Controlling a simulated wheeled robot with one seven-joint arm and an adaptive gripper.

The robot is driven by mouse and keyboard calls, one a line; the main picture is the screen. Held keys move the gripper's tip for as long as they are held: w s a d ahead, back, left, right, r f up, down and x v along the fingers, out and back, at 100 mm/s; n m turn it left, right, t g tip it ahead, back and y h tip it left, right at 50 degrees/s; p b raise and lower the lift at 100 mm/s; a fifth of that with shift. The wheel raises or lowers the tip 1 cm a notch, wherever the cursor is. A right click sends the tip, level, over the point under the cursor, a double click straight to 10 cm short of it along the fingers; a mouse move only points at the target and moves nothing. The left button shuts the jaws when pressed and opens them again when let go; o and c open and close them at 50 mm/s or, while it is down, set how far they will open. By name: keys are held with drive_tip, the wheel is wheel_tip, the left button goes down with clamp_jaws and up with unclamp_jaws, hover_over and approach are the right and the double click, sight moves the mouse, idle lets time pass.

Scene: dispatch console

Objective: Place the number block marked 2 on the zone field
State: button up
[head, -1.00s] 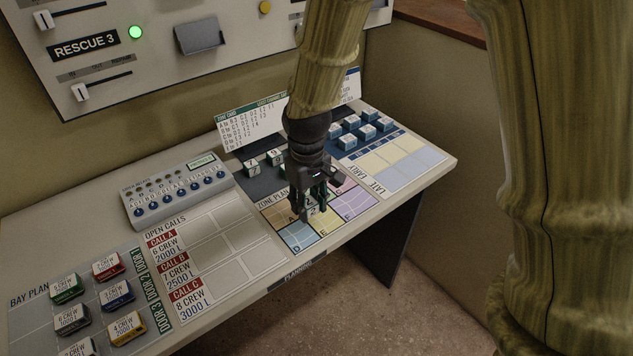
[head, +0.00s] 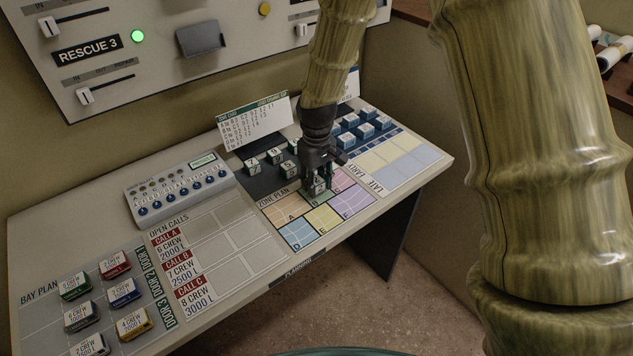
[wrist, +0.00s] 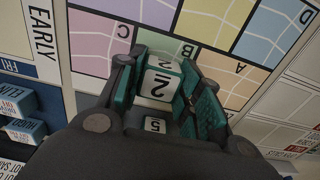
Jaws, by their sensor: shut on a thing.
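My gripper (head: 319,181) is shut on the white-topped number block marked 2 (wrist: 161,85). In the head view the block (head: 319,188) shows small between the fingertips, upright at the back middle of the zone plan (head: 297,234). In the wrist view it covers part of the green field B (wrist: 200,55), between pink field C (wrist: 100,45) and orange field A (wrist: 232,73). I cannot tell whether its underside touches the board. Another block marked 5 (wrist: 155,125) shows behind it, partly hidden by my gripper.
Several number blocks (head: 252,166) stand on the dark strip behind the zone plan, close to my gripper. Blue-sided blocks (head: 366,130) stand at the back right. A zone card (head: 253,122) stands upright behind. Fields D (head: 297,236) and E (head: 323,217) are bare.

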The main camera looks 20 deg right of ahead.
sight(316, 180)
drive_tip(key=shift+f, duration=0.5)
drive_tip(key=shift+f, duration=0.15)
drive_tip(key=o, duration=0.9)
wheel_tip(316, 180, up, 12)
drive_tip(key=b, duration=0.2)
